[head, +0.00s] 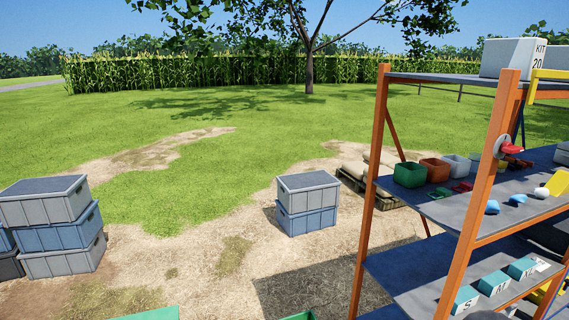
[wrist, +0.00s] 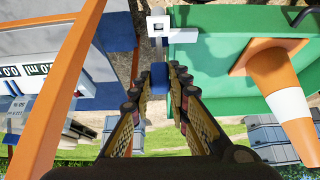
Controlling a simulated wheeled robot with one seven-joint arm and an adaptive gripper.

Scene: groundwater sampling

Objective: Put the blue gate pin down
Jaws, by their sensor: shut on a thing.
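The wrist view shows my gripper (wrist: 159,82) with its two dark, yellow-patterned fingers closed on a small blue piece, which I take to be the blue gate pin (wrist: 158,74). The fingers hide much of it, and I cannot tell its full length. A white bracket-like piece (wrist: 158,26) with a square dark opening lies just beyond the fingertips, beside a green surface (wrist: 220,60). I cannot tell whether the pin touches either of them. My gripper is not visible in the head view.
An orange-posted rack (head: 484,175) with blue shelves stands at right, holding bins and small items. An orange-and-white cone (wrist: 283,85) is right of my fingers; an orange post (wrist: 55,90) is left. Stacked crates (head: 308,203) stand on dirt. Open grass (head: 220,125) lies beyond.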

